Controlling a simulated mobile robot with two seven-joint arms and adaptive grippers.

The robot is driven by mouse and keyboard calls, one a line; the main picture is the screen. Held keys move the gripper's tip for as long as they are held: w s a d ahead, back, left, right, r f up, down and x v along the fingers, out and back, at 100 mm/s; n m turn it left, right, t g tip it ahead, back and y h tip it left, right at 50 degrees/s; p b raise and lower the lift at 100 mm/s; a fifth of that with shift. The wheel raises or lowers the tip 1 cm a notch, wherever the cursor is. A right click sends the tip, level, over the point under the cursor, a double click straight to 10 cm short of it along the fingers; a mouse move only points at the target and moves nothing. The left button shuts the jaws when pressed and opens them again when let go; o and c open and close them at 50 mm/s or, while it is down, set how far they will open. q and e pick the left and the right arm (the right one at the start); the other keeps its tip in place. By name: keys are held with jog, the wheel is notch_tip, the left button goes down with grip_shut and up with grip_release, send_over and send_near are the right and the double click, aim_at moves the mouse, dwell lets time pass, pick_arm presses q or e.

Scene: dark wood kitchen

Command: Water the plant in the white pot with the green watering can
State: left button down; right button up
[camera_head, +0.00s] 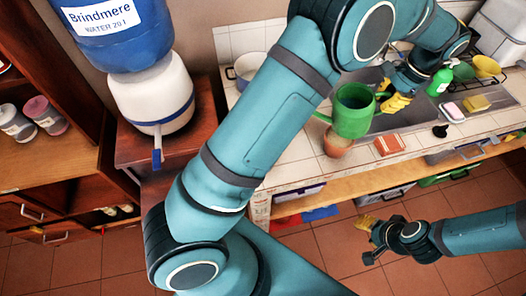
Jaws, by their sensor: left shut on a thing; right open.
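The green watering can (352,112) is held above the counter, with its short spout pointing left. My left gripper (391,95) is at its right side, shut on it; the exact grip is hard to make out. A terracotta pot (338,145) stands just below the can, partly covered by it; its contents are hidden. I see no plant in a white pot.
A brick-red block (389,145) lies right of the terracotta pot. A blue-and-white water dispenser (150,90) stands at left. Tiles below are clear.

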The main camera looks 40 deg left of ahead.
pick_arm(q)
jog(key=shift+a+f, duration=0.1)
jog(key=shift+f, duration=0.05)
jog(key=shift+w+d+f+g+y, duration=0.2)
jog(key=shift+f, duration=0.35)
jog(key=shift+w+d+f+g+y, duration=0.2)
jog(key=shift+f, duration=0.35)
jog(key=shift+r, duration=1.95)
